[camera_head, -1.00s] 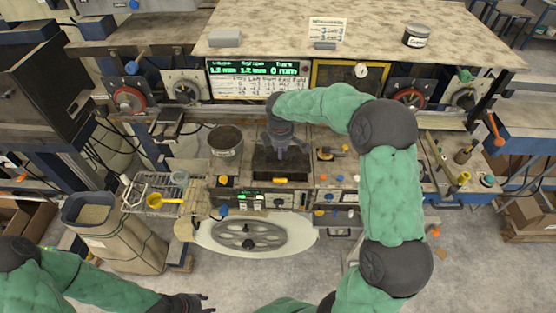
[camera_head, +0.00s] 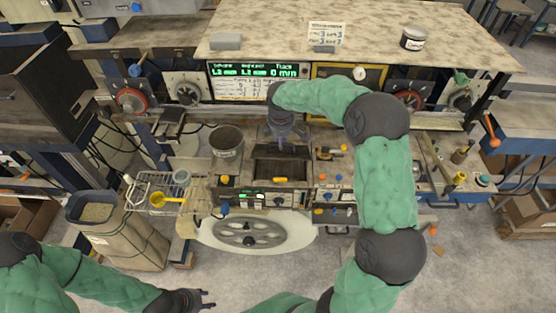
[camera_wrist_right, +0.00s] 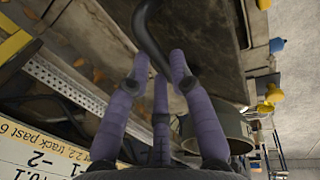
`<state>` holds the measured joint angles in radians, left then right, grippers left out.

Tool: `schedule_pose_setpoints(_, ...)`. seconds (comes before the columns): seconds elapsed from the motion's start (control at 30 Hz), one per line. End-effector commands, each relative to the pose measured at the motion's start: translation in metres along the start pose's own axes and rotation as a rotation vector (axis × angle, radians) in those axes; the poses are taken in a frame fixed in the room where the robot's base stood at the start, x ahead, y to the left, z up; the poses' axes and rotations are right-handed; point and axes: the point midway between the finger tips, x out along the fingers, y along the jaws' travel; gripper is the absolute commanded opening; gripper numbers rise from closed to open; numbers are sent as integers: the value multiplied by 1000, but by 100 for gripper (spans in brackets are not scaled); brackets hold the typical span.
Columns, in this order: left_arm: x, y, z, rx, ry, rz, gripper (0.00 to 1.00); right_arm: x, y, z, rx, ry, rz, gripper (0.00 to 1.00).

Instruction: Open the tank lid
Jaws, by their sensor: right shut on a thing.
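The tank (camera_head: 281,180) is the dark rectangular well in the middle of the machine's bench. Its lid (camera_head: 296,150) appears tilted up at the back of the well, with the brown inside showing in front. My right gripper (camera_head: 284,142) is over the lid. In the right wrist view its purple fingers (camera_wrist_right: 160,75) are shut on a black curved handle (camera_wrist_right: 150,35), in front of the lid's worn grey-brown face (camera_wrist_right: 205,45). My left gripper (camera_head: 207,299) is open and empty at the bottom left, far from the tank.
A round dark pot (camera_head: 226,142) stands left of the tank. A display panel (camera_head: 258,72) is behind the tank. A spoked wheel (camera_head: 248,232) sits below the bench front.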

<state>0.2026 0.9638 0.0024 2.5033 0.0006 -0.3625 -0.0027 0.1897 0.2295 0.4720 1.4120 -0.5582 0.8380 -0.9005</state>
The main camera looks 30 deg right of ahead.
Motion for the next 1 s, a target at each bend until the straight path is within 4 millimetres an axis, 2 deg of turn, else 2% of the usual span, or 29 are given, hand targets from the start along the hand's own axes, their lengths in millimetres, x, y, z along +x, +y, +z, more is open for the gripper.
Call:
schedule_pose_setpoints(0.23,-11,4,0,0,0,0,40,-9,14,2,-1,-2,3,0)
schedule_pose_setpoints(0.67,-12,4,0,0,0,0,40,-9,16,1,-1,-2,2,0)
schedule_pose_setpoints(1.0,-24,9,1,0,0,0,40,-15,34,1,-2,-2,3,0)
